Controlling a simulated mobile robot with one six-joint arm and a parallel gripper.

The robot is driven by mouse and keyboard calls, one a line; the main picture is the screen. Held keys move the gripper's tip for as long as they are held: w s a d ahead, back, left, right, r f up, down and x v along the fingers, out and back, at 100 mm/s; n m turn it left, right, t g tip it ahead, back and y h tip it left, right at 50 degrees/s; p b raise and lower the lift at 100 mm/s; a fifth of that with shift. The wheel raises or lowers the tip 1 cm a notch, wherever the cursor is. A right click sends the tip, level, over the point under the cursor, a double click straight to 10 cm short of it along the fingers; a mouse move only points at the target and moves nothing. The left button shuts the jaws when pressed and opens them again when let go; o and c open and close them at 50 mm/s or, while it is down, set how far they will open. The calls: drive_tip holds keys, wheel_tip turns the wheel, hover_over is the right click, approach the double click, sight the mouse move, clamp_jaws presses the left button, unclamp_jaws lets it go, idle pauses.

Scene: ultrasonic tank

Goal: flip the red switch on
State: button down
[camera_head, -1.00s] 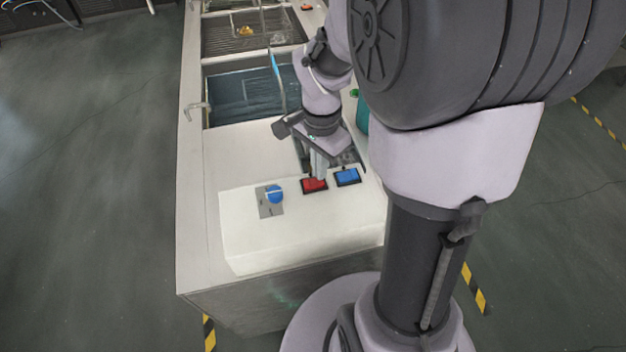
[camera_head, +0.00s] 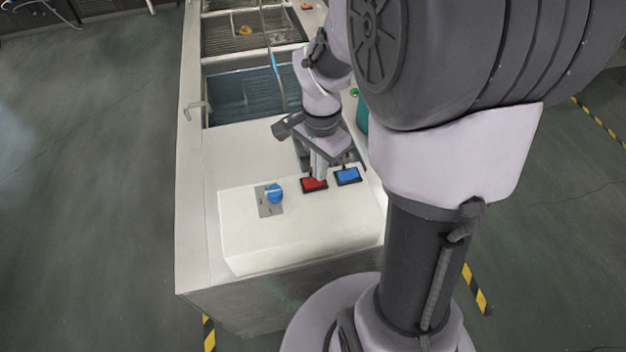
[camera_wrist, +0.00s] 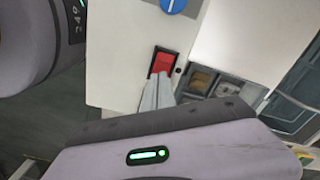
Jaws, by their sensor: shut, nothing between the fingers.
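The red switch (camera_head: 313,185) sits in a black frame on the white control box, between the blue knob and the blue switch. My gripper (camera_head: 320,178) is shut and empty, pointing down at the far edge of the red switch and covering a small part of it. In the wrist view the shut fingertips (camera_wrist: 160,80) lie over the lower part of the red switch (camera_wrist: 161,64). I cannot tell whether they touch it. Which way the rocker is tilted is not clear.
The blue knob (camera_head: 274,194) stands left of the red switch, and the blue switch (camera_head: 347,176) close on its right. The white control box (camera_head: 300,235) is clear in front. Behind it lies the tank basin (camera_head: 240,95) with water.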

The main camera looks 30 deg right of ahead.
drive_tip(key=shift+f+b, duration=0.4)
drive_tip(key=shift+f, duration=0.15)
drive_tip(key=shift+r, duration=0.1)
wheel_tip(320, 180, up, 7)
drive_tip(key=p, duration=0.6)
idle(0.3)
drive_tip(key=s+a+r+n+t+y+b, duration=0.1)
drive_tip(key=s+a+r+n+t+b, duration=0.2)
drive_tip(key=s+a+n, duration=0.2)
drive_tip(key=s+a+r+n+t+y+b, duration=0.1)
drive_tip(key=s+a+r+n+t+b, duration=0.1)
drive_tip(key=s+a+n, duration=0.3)
drive_tip(key=s+a+r+b, duration=0.1)
drive_tip(key=a, duration=0.3)
drive_tip(key=shift+s+a+n+t, duration=0.15)
drive_tip(key=shift+a+n+t, duration=0.15)
drive_tip(key=shift+n+t, duration=0.1)
